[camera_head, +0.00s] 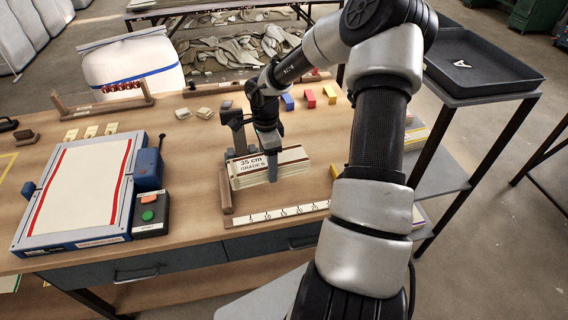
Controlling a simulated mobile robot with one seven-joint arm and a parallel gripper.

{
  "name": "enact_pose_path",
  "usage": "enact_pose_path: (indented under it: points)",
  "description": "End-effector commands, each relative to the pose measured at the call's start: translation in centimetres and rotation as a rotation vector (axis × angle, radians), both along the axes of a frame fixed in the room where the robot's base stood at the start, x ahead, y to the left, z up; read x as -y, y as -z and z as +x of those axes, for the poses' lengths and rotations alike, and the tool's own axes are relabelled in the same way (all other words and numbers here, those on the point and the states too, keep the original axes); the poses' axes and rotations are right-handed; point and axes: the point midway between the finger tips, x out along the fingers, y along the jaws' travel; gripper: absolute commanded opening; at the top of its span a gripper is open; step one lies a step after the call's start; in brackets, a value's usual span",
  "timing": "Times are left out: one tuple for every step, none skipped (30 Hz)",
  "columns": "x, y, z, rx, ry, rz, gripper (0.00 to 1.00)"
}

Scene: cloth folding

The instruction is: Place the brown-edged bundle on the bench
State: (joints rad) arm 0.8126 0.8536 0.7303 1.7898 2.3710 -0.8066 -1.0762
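A cream bundle (295,163) with brownish striped edges is at the middle of the wooden bench (190,215). Its front carries a label reading "35 cm GRADE B" (247,166). My gripper (271,166) points down at the bundle, with one grey finger across its front beside the label. The other finger is hidden, so I cannot tell whether the gripper is closed on the bundle. I also cannot tell whether the bundle touches the bench.
A wooden stop (225,190) and a marked ruler strip (290,212) border the bundle. A blue-framed press (78,192) and a button box (151,214) stand at left. Coloured blocks (310,98) lie behind. A black tray (470,60) is on a right stand.

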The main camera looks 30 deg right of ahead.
Motion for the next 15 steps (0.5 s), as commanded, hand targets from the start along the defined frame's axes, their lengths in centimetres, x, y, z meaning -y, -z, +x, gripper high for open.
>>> enact_pose_path:
  points:
    - [0.5, -0.2, -0.1, -0.001, 0.050, 0.000, 0.33]
    - [0.7, 0.1, -0.2, -0.003, 0.072, 0.001, 0.33]
    - [0.8, 0.8, -0.2, -0.003, 0.090, 0.001, 0.33]
    - [0.9, 1.4, -0.2, -0.003, 0.097, 0.002, 0.33]
    - [0.9, 2.1, -0.3, -0.004, 0.101, 0.001, 0.33]
    - [0.9, 3.0, -0.3, -0.005, 0.101, 0.002, 0.33]
    - [0.8, 3.6, -0.3, -0.004, 0.100, 0.002, 0.33]
    - [0.8, 4.1, -0.3, -0.004, 0.100, 0.001, 0.33]
    - [0.8, 4.7, -0.3, -0.004, 0.099, 0.002, 0.33]
    - [0.9, 5.1, -0.2, -0.003, 0.098, 0.002, 0.33]
    - [0.9, 5.4, -0.2, -0.002, 0.098, 0.000, 0.33]
    - [0.9, 5.7, -0.2, -0.002, 0.097, 0.000, 0.33]
    - [0.9, 5.9, -0.2, -0.001, 0.097, 0.000, 0.33]
    - [0.9, 6.0, -0.2, -0.001, 0.097, 0.000, 0.33]
    - [0.9, 6.3, -0.2, -0.001, 0.097, 0.000, 0.33]
